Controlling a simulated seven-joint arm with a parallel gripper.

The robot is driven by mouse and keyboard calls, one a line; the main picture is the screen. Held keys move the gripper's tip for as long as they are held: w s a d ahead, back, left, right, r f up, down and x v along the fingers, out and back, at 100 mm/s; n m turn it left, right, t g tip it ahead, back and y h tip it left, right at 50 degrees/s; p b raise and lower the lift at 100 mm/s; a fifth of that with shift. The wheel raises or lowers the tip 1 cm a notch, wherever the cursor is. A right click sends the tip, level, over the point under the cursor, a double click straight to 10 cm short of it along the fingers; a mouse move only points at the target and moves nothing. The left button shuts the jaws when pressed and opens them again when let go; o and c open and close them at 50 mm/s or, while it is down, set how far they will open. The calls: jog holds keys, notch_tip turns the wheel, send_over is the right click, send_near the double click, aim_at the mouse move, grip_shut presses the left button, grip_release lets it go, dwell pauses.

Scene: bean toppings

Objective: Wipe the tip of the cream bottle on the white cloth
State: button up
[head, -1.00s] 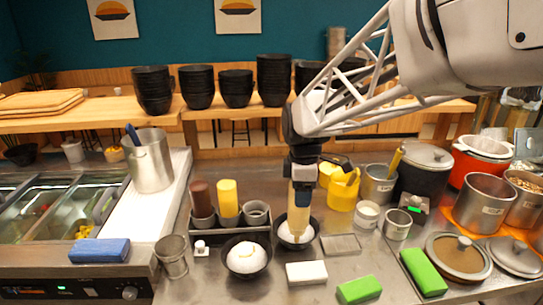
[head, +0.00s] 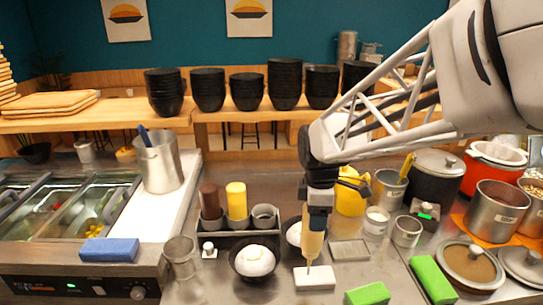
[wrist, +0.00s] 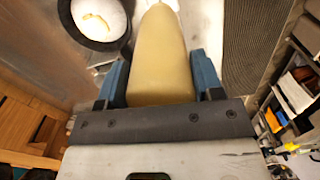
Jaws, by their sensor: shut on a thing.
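My gripper (head: 316,215) is shut on the cream bottle (head: 312,243), which points downward with its thin tip lowest. The white cloth (head: 315,278) lies on the steel counter in the head view. The tip meets the cloth's upper middle in the picture; whether it touches or hovers just above, I cannot tell. In the wrist view the bottle (wrist: 160,60) is a pale cream cone between the blue fingers (wrist: 160,84), and its tip runs out of the top edge. A pale surface shows beyond it.
A black bowl (head: 255,273) with white food stands left of the cloth. Another bowl (head: 292,226) is partly hidden behind the bottle. A green block (head: 368,294) lies to the right, a flat metal tray (head: 349,250) behind. The condiment caddy (head: 217,237) holds brown and yellow bottles.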

jog(key=shift+d+f, duration=1.75)
jog(key=shift+d, duration=0.5)
jog(key=shift+a, duration=2.65)
jog(key=shift+f, duration=0.75)
jog(key=shift+d, duration=0.3)
jog(key=shift+d, duration=2.25)
jog(key=shift+f, duration=0.1)
